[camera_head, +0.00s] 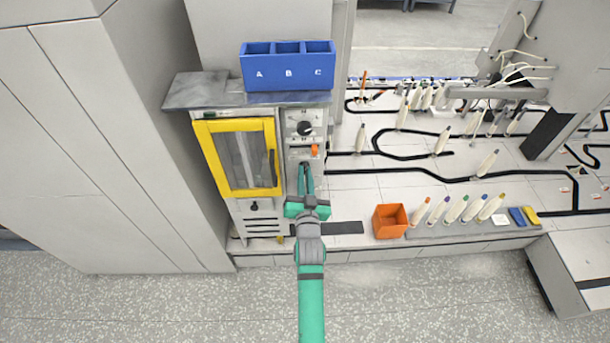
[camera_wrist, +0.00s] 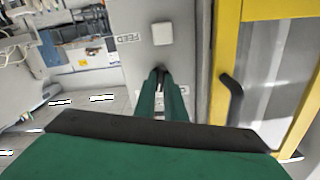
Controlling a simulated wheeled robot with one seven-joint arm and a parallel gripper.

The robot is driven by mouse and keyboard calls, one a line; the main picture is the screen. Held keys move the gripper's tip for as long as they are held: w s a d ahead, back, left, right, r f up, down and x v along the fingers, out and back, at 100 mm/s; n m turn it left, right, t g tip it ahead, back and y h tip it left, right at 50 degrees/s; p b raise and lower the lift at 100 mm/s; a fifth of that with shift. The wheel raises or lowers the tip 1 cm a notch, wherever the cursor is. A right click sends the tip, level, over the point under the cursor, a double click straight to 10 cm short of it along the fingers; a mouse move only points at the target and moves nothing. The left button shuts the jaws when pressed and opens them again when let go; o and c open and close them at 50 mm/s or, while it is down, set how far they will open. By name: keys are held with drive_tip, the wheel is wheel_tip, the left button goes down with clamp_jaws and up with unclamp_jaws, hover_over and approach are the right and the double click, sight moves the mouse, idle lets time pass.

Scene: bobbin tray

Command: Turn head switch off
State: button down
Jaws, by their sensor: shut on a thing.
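The control panel (camera_head: 297,142) is the grey strip right of the yellow-framed door on the machine. My gripper (camera_head: 305,168) reaches to the lower part of this panel, below the orange part (camera_head: 315,150). In the wrist view my gripper (camera_wrist: 160,74) has its green fingers close together against the panel face, shut on a small dark part there, which I take for the head switch. The fingers hide most of it, so its position cannot be told. A white square button (camera_wrist: 162,33) with the label FEED (camera_wrist: 128,38) sits just beyond the fingertips.
The yellow-framed door (camera_head: 204,160) with its dark handle (camera_head: 272,168) is close beside my gripper. A black knob (camera_head: 305,128) is higher on the panel. A blue bin (camera_head: 288,86) marked A, B, C stands above. An orange box (camera_head: 376,222) stands at the lower right.

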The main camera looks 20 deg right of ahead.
drive_tip(key=shift+f+n, duration=0.15)
drive_tip(key=shift+n, duration=0.75)
drive_tip(key=n, duration=0.7)
drive_tip(key=shift+n, duration=0.3)
drive_tip(key=shift+s+n, duration=0.1)
drive_tip(key=shift+n, duration=0.7)
drive_tip(key=c, duration=1.8)
unclamp_jaws()
